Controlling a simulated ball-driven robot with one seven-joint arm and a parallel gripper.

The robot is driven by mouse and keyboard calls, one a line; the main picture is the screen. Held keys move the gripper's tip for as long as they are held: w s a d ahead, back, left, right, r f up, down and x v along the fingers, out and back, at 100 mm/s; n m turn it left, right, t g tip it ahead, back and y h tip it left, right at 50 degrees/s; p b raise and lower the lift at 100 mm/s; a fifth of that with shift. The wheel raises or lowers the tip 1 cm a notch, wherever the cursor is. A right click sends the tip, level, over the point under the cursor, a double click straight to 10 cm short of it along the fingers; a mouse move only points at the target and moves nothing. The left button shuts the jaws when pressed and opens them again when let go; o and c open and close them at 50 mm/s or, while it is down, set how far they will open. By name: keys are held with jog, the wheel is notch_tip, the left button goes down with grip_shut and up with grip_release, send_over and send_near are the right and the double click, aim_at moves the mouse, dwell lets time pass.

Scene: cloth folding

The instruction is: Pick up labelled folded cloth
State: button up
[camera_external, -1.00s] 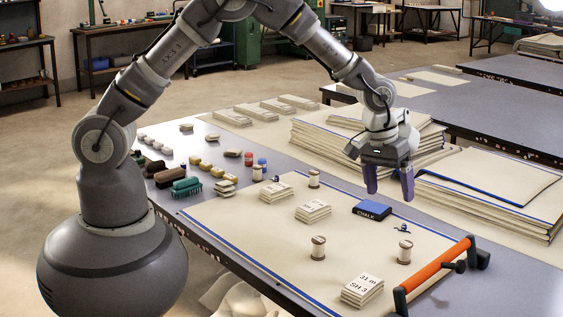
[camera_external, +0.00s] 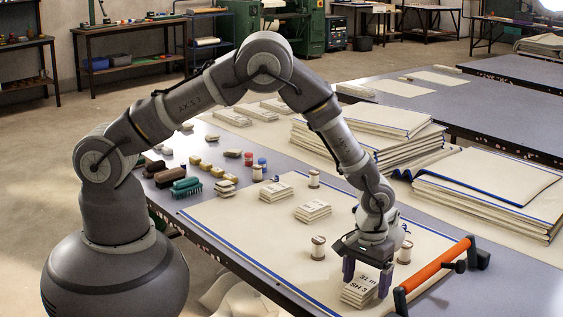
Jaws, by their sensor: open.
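The labelled folded cloth (camera_external: 358,294) is a small cream stack marked "31 m SH 3". It lies on the cream cloth sheet (camera_external: 250,230) near the table's front edge. My gripper (camera_external: 366,276) points down right over this stack, open, with one purple finger at its left side and one at its right. Whether the fingers touch it I cannot tell. Two other small folded stacks lie farther back, one at the left (camera_external: 276,192) and one nearer the middle (camera_external: 313,211).
An orange-handled tool (camera_external: 437,264) lies close to the right of my gripper. A thread spool (camera_external: 318,248) stands to the left, and another (camera_external: 405,252) is just behind. Brushes and blocks (camera_external: 185,187) line the left edge. Large cloth piles (camera_external: 490,195) fill the back right.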

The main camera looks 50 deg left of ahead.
aim_at(361, 282)
jog(key=c, duration=1.2)
jog(key=shift+o, duration=0.2)
jog(key=shift+r, duration=0.1)
jog(key=shift+r, duration=0.2)
notch_tip(361, 282, up, 3)
jog(key=shift+p, duration=1)
jog(key=shift+s+a+r, duration=0.2)
jog(key=shift+s+a, duration=0.15)
jog(key=shift+s, duration=0.1)
jog(key=s+a+p, duration=0.1)
jog(key=s+a, duration=0.2)
jog(key=s+a+p, duration=0.1)
jog(key=s+a, duration=0.2)
jog(key=s, duration=0.1)
jog(key=s+a+r+p, duration=0.1)
jog(key=s+a+p, duration=0.1)
jog(key=s+a, duration=0.1)
jog(key=shift+s+a, duration=0.2)
jog(key=shift+s, duration=0.5)
